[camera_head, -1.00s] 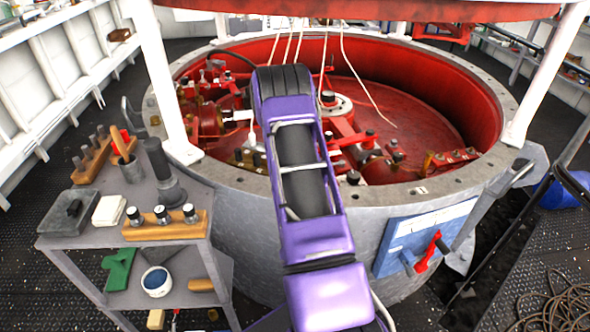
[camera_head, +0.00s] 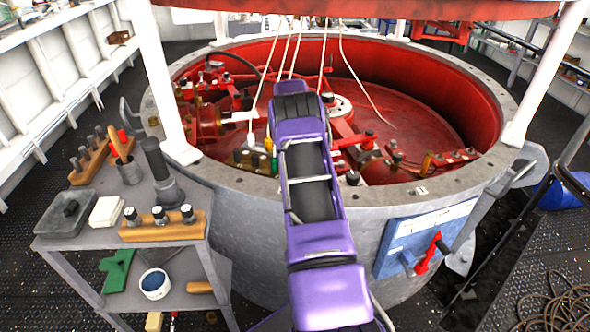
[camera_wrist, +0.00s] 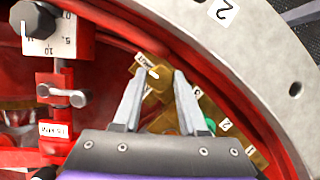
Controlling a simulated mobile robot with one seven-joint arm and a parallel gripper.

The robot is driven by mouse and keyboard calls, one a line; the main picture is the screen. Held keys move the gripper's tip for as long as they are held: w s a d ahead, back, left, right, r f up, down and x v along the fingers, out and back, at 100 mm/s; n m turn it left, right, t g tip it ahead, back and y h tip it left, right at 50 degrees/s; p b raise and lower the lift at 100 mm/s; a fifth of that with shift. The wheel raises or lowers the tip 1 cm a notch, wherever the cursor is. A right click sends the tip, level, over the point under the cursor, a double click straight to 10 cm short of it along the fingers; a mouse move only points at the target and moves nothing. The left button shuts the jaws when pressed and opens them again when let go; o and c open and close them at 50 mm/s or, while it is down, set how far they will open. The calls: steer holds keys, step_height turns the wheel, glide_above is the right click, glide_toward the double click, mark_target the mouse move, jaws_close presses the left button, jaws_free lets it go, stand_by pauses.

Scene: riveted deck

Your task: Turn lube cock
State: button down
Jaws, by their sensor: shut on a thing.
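In the wrist view, my gripper (camera_wrist: 160,78) is shut on a brass piece, which I take to be the lube cock (camera_wrist: 164,120). The brass shows between the two grey fingers, and a small white tag lies by the fingertips. A brass block with numbered tags (camera_wrist: 234,134) runs to the lower right of it, with a green part beside the right finger. In the head view, the brass block (camera_head: 252,160) shows just left of my purple arm, inside the red well. My gripper and the held part are hidden behind the arm there.
The grey well rim (camera_head: 400,195) curves around the work area, and its inner edge lies close on the right in the wrist view. A red fixture with a black knob (camera_wrist: 38,24) stands at left. White lines hang into the well. A tool cart (camera_head: 95,230) stands left.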

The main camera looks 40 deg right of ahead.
steer(key=shift+m+y, duration=0.3)
steer(key=shift+m, duration=0.7)
steer(key=shift+t, duration=0.3)
steer(key=shift+c, duration=2.2)
jaws_free()
steer(key=shift+d, duration=0.1)
steer(key=v, duration=0.5)
steer(key=shift+w+d+r+p, duration=0.1)
steer(key=shift+r+p, duration=0.15)
steer(key=shift+p, duration=0.15)
steer(key=shift+p+v, duration=0.95)
steer(key=shift+p, duration=0.1)
